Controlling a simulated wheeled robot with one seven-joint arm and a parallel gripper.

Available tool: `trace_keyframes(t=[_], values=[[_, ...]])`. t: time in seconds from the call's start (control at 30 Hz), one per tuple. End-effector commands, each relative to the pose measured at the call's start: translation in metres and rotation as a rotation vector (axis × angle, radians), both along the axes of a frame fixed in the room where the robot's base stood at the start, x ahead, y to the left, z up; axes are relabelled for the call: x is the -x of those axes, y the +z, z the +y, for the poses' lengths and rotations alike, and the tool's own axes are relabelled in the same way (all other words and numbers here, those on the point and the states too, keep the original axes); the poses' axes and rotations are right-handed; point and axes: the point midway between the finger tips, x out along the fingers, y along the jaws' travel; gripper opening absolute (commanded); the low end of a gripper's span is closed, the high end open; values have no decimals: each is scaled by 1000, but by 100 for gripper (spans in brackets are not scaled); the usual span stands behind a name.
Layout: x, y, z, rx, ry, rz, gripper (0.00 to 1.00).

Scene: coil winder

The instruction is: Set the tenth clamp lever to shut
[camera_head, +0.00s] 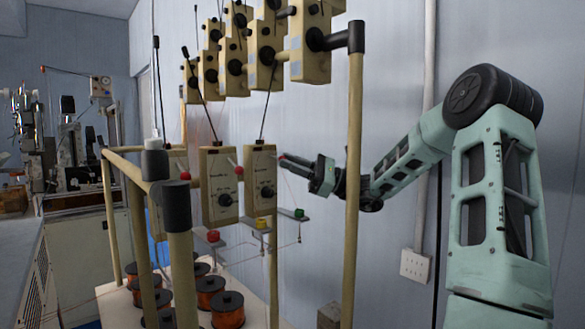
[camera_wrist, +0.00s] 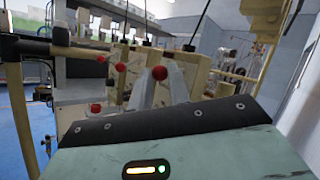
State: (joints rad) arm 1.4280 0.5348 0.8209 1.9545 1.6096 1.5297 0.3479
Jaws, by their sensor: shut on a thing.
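My gripper (camera_head: 288,161) reaches in from the right beside the front tension boxes. It is shut on a red-knobbed clamp lever (camera_head: 282,157) at the right side of the nearest box. In the wrist view the red knob (camera_wrist: 160,73) shows between the pale fingertips (camera_wrist: 158,84); the lever's rod is mostly hidden there. Another red-knobbed lever (camera_head: 239,170) stands at the box to the left, and a third red knob (camera_head: 185,176) lies further left. I see no numbers that tell which lever is the tenth.
A cream post (camera_head: 354,180) stands close in front of my forearm. Cream boxes with black dials (camera_head: 263,180) hang on the frame, with thin rods above. Red, yellow and green pieces (camera_head: 262,223) sit below, above several copper spools (camera_head: 227,309). A wall is behind.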

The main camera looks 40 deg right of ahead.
Motion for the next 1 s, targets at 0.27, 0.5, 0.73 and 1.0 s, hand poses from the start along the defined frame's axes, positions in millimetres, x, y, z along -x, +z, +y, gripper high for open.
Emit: trace_keyframes(t=[0.27, 0.5, 0.73, 1.0], values=[[-5, -16, 0, 9, 3, -189, 0], [-7, -19, 1, 16, 2, -280, 0], [-8, -20, 0, 18, 2, -311, 0], [-8, -19, 1, 19, 2, -313, 0]])
